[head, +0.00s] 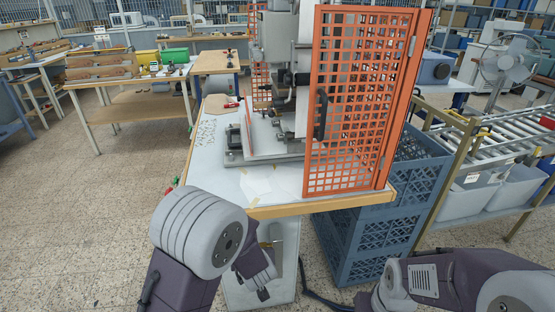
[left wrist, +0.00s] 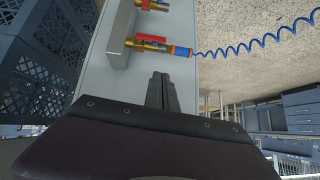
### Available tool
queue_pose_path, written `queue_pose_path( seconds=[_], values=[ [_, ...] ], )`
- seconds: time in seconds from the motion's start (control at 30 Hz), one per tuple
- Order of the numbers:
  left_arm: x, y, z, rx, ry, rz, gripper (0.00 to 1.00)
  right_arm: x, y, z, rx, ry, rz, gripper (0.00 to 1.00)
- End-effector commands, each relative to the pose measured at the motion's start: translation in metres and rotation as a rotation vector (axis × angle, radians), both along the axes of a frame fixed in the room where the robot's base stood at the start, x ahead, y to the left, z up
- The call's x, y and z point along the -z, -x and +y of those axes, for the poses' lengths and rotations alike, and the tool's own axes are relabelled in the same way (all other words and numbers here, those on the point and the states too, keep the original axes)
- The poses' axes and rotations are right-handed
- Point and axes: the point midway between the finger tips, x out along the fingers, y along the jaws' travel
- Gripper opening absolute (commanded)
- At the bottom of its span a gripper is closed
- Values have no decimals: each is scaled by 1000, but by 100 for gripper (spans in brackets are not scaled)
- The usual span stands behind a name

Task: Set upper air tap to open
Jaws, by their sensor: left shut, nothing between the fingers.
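Two brass air taps with red handles show in the left wrist view, on a grey block (left wrist: 121,38) on a pale panel (left wrist: 95,78). One tap (left wrist: 150,43) is nearer my fingers and has a blue coiled hose (left wrist: 235,46) on its end. The other tap (left wrist: 150,5) is partly cut off at the top edge. Both red handles seem to lie along their taps. I cannot tell which is the upper one. My left gripper (left wrist: 163,82) is shut and empty, apart from the nearer tap. It also shows in the head view (head: 262,288), below the table's front edge.
A press with an orange mesh guard (head: 345,110) stands on the table (head: 225,185). Blue crates (head: 375,230) are stacked right of the pale panel (head: 284,255). A roller conveyor (head: 490,135) is at the right. My right arm shows at the lower right without its gripper.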

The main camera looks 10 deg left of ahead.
Motion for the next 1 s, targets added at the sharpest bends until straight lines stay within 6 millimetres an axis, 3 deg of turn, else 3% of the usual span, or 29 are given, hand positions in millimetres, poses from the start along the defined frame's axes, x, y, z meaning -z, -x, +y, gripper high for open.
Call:
queue_pose_path(
  seconds=[0.07, 0.13, 0.27, 0.3, 0.4, 0.5, 1.0],
  values=[
    [-24, 4, -6, 39, 65, 28, 0, -20, 0, 0, 0, 0, 0, 36],
    [-55, 20, -15, 111, 162, 105, 0, -46, 0, 0, 0, 0, 0, 36],
    [-103, 91, -7, 218, 257, 354, 0, -90, 0, 0, 0, 0, -1, 36],
    [-111, 114, 2, 229, 255, 430, 0, -97, 0, 0, 0, 0, -1, 36],
    [-123, 157, 24, 227, 225, 567, 0, -107, 0, 0, 0, 0, -1, 36],
    [-127, 178, 37, 217, 199, 634, 0, -109, 0, 0, 0, 0, 0, 36],
    [-125, 182, 39, 219, 192, 651, 0, -106, 0, 0, 0, 0, 0, 36]
  ],
)
